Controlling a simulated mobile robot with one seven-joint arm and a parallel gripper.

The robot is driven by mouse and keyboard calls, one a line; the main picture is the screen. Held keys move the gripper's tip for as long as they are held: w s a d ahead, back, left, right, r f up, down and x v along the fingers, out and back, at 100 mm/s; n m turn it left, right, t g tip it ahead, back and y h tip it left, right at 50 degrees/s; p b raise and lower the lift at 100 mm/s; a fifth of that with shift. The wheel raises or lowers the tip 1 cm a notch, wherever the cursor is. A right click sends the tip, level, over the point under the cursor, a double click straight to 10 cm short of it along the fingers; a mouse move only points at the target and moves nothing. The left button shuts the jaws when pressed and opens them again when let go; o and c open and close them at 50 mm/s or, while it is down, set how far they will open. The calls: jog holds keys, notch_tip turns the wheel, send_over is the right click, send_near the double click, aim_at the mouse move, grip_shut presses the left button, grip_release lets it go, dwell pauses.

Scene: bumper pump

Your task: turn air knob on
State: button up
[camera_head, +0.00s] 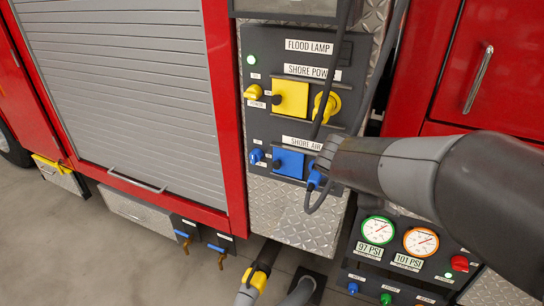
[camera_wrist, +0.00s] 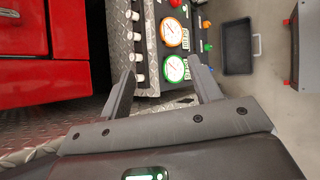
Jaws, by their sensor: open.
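The small blue knob (camera_head: 256,155), which I take for the air knob, is on the dark panel left of the blue square cover (camera_head: 288,162) under the SHORE AIR label (camera_head: 302,142). The small tag below it is too small to read. My arm comes in from the right in the head view, its dark end in front of the panel's right edge, right of the knob and apart from it. My fingers cannot be made out there. In the wrist view my gripper (camera_wrist: 165,88) is open and empty, facing the gauges; the blue knob is not in that view.
A yellow knob (camera_head: 253,92), yellow cover (camera_head: 291,98) and larger yellow fitting (camera_head: 326,107) sit above. A blue plug (camera_head: 314,178) with a dark cable is close to my arm's end. Gauges (camera_head: 378,230) are below right. A dark tray (camera_wrist: 240,52) lies on the floor.

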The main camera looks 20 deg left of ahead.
jog(key=w+a+f+n+t, duration=0.2)
jog(key=w+a+n+t, duration=0.3)
jog(key=a, duration=0.7)
jog(key=n+t+y, duration=0.6)
jog(key=n+t, duration=0.1)
jog(key=n, duration=0.9)
send_near(252, 161)
jog(key=w, duration=0.7)
jog(key=w+d, duration=0.1)
jog(key=w, duration=0.2)
jog(key=shift+w+r, duration=0.15)
jog(key=shift+w, duration=0.05)
jog(key=shift+c, duration=0.2)
jog(key=c, duration=1)
